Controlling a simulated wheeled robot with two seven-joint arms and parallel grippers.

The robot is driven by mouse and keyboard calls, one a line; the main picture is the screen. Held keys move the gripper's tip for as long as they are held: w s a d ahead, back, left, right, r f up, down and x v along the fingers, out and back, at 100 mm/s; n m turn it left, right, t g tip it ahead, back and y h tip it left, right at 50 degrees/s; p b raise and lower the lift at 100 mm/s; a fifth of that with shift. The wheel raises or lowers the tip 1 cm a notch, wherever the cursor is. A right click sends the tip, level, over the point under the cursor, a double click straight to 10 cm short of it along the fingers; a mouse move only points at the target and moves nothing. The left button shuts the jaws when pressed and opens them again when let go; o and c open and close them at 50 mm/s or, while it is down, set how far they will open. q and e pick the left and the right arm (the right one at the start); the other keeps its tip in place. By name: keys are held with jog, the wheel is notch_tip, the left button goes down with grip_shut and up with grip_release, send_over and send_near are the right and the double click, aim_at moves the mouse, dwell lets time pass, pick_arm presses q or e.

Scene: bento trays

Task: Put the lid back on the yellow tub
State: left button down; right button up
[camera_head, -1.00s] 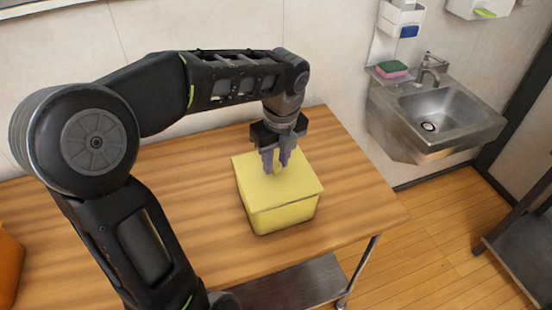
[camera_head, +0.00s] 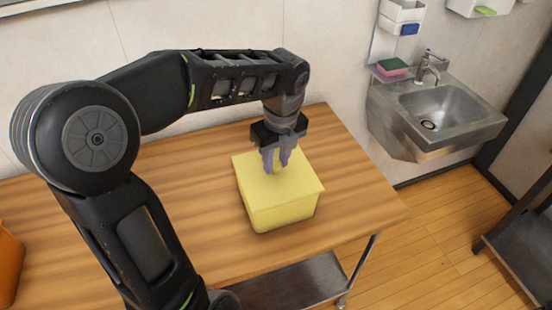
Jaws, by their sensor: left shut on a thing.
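The yellow tub (camera_head: 283,215) stands upright on the wooden table, right of the middle. Its yellow lid (camera_head: 282,188) lies over the tub's top and looks level, with its front edge along the tub's rim. My left gripper (camera_head: 276,165) points down over the lid's middle, shut on the lid's knob, which is mostly hidden between the fingers. I cannot tell whether the lid is fully seated all round, as the back edge is partly behind the gripper. My right gripper is not in view.
The wooden table (camera_head: 190,225) is clear around the tub. An orange container (camera_head: 8,265) stands at the table's left edge. A wall stands close behind the table. A steel sink (camera_head: 435,115) hangs on the wall at the right, and a dark shelf (camera_head: 520,255) is at the far right.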

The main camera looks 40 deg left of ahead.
pick_arm(q)
jog(key=shift+f, duration=0.1)
dwell(0.4)
jog(key=c, duration=1)
grip_release()
jog(key=shift+c, duration=0.2)
jog(key=shift+o, duration=0.5)
jog(key=o, duration=0.4)
jog(key=shift+r+p, duration=3.3)
jog(key=shift+r, duration=0.2)
jog(key=shift+c, duration=0.2)
